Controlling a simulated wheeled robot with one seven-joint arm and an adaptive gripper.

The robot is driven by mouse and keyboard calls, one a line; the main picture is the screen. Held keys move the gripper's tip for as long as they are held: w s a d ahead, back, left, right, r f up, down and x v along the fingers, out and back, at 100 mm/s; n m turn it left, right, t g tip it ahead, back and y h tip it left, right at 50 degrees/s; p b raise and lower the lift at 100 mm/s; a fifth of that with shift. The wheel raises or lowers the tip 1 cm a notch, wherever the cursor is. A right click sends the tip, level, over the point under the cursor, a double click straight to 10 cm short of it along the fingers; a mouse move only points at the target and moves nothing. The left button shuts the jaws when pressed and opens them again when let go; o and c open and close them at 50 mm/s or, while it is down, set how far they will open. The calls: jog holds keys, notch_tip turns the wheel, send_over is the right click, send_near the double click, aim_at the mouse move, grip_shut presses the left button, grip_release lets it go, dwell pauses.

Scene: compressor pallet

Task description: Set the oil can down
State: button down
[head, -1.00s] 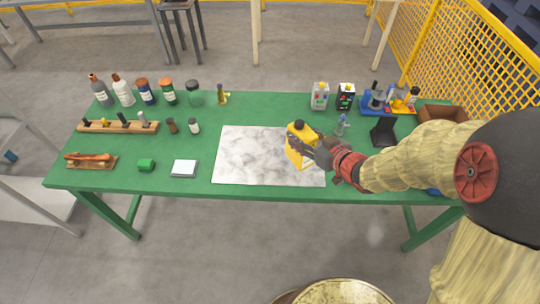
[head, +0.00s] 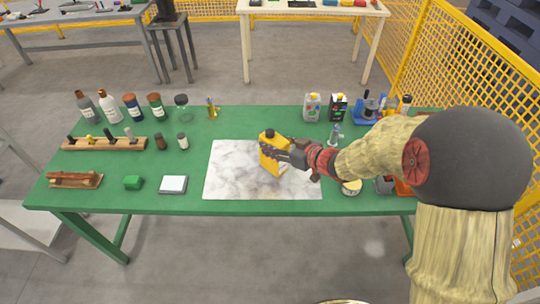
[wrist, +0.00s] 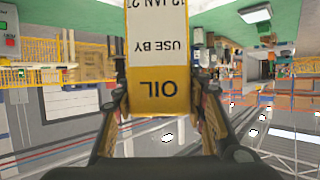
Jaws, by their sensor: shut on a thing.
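The yellow oil can (head: 271,158) has a dark cap and is over the white marbled sheet (head: 225,181) on the green table. In the head view it looks upright, slightly tilted. My gripper (head: 280,156) is shut on it from the right side. In the wrist view the can (wrist: 158,97) fills the space between the two fingers, its label reading "OIL" and "USE BY", upside down. I cannot tell whether the can's base touches the sheet.
Bottles (head: 110,106) and a wooden rack (head: 104,143) stand on the left of the table (head: 330,204). Two cartons (head: 312,107) stand at the back right. The sheet's left part is bare.

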jog(key=w+f, duration=0.1)
jog(key=w+a+f+b, duration=0.1)
jog(key=f, duration=0.1)
jog(key=shift+w+a, duration=0.1)
jog(key=shift+w, duration=0.15)
jog(key=f, duration=0.1)
jog(key=f+b, duration=0.2)
jog(key=shift+w+a+f, duration=0.1)
jog(key=shift+w+f, duration=0.15)
jog(key=shift+f, duration=0.05)
jog(key=shift+r, duration=0.1)
jog(key=c, duration=1.1)
grip_release()
jog(key=shift+s+f, duration=0.1)
jog(key=shift+f, duration=0.2)
jog(key=shift+c, duration=0.2)
jog(key=shift+o, duration=0.4)
